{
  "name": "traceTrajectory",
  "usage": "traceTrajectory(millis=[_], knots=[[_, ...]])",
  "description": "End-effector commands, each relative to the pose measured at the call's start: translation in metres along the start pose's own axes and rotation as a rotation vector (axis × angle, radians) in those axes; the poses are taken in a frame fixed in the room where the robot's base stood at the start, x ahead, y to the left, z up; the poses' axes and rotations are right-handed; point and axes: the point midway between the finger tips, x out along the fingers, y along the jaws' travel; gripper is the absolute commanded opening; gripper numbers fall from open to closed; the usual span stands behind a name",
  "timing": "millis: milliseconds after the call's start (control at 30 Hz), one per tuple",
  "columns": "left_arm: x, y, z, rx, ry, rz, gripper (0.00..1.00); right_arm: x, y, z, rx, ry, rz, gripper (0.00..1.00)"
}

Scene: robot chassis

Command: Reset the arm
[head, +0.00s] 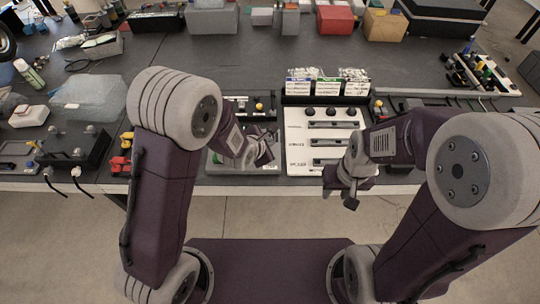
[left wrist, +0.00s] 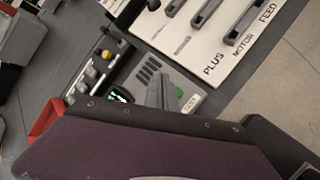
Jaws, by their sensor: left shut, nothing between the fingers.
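My left gripper (head: 264,158) is in the head view, above the front edge of the workbench and left of the white control panel. Its fingers are together with nothing between them. My right gripper (head: 346,192) hangs in front of the panel's lower right corner, near the bench's front edge. Nothing shows clearly in it, and its finger gap is too small to judge. Both arms are bent, with their elbows raised on either side.
The white control panel (head: 295,137) has black knobs and slots; it also shows in the left wrist view (left wrist: 230,50). A black box with cables (head: 72,150) and red-yellow parts (head: 122,152) lie left. Grey and red boxes (head: 335,20) line the back. The bench middle (head: 270,62) is fairly clear.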

Motion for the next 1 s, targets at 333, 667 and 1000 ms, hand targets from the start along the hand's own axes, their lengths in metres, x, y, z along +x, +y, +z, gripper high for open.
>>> traceTrajectory(millis=[333,667,1000], knots=[[0.0,0.001,-0.001,-0.001,0.001,0.001,0.0,0.0,0.0,0.0,0.0,0.0,0.0,0.36],[-0.087,0.102,-0.061,0.07,0.141,0.154,0.0,0.0,0.0,0.0,0.0,0.0,0.0,0.36],[-0.166,0.004,-0.147,1.176,0.232,-0.467,0.0,0.0,0.0,0.0,0.0,0.0,0.0,0.36]])
